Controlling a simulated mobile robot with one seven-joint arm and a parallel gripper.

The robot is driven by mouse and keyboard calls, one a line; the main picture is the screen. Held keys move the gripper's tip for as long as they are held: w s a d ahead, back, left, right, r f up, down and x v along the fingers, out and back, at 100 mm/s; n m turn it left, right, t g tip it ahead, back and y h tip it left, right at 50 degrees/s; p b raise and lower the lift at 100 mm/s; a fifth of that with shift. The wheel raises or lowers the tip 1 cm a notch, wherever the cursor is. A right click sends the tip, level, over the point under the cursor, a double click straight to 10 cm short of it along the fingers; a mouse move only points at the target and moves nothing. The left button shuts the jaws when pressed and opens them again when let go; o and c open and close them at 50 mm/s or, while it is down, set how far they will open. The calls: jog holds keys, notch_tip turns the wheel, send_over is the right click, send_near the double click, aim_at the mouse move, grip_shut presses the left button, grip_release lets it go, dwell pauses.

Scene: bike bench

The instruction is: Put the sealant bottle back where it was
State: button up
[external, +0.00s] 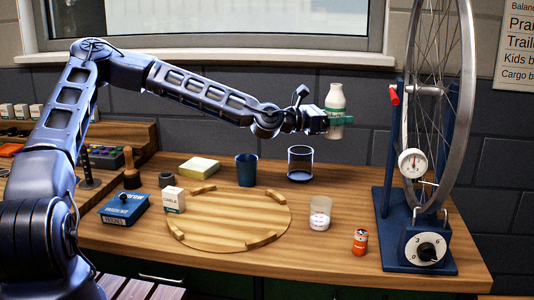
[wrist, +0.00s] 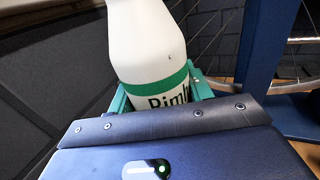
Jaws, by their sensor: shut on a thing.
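The sealant bottle (external: 336,100) is white with a green band and is held in the air above the right half of the bench. In the wrist view the bottle (wrist: 152,45) fills the upper middle and shows part of its label. My gripper (external: 336,119) is shut on the bottle around its lower body, with green fingers on its sides. The bottle looks roughly upright in the external view.
The wheel truing stand (external: 382,238) is to the right of the bottle. Below stand a clear dark-based holder (external: 300,176), a dark blue cup (external: 246,183), a clear cup (external: 320,222) and an orange canister (external: 360,246). A round wooden board (external: 230,220) lies mid-bench.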

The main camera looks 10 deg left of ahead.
notch_tip(320, 180, down, 18)
jog(key=shift+f, duration=0.1)
dwell(0.5)
